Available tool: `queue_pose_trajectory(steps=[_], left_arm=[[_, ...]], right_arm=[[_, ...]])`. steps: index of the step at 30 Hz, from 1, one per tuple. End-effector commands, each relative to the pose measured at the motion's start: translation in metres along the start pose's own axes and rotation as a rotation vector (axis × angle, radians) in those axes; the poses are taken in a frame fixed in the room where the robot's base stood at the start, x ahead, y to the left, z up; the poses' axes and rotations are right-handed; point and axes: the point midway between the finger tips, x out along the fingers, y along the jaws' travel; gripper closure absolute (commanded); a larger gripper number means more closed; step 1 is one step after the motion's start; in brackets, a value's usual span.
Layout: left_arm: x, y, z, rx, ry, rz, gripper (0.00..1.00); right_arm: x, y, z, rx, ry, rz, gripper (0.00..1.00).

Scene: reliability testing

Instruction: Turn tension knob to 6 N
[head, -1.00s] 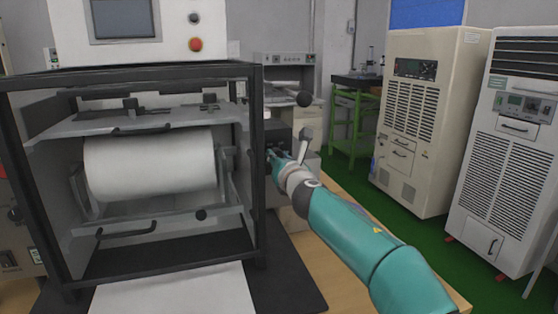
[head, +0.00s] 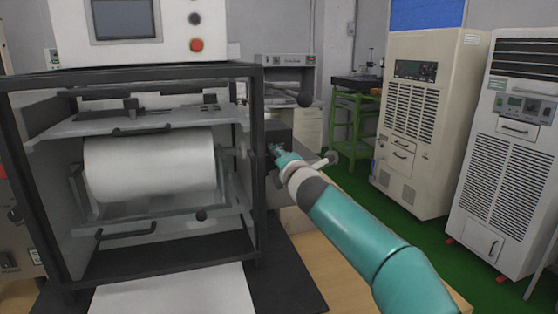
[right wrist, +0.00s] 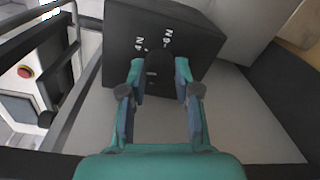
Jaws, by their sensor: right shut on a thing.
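The tension knob (right wrist: 157,62) is dark and sits on the face of a black box (right wrist: 190,28) with white markings. My right gripper (right wrist: 159,72) is shut on the knob, one finger on each side. In the head view the right gripper (head: 276,152) reaches the black box (head: 278,132) on the right side of the test machine (head: 259,190), and the knob there is too small to make out. My left gripper is not in view.
The machine's dark frame stands just left of my right gripper, with a large white roll (head: 150,168) inside. A red button (head: 196,45) is on its top panel. A wooden bench (head: 345,270) lies below my arm. Two tall cabinets (head: 415,110) stand on the right.

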Motion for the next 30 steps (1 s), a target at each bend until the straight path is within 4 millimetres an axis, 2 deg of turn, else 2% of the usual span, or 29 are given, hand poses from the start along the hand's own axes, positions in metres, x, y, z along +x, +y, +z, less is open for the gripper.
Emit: queue_pose_trajectory(steps=[30], left_arm=[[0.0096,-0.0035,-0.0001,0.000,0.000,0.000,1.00]], right_arm=[[0.0013,-0.0088,0.0028,0.964,0.037,-0.003,1.00]])
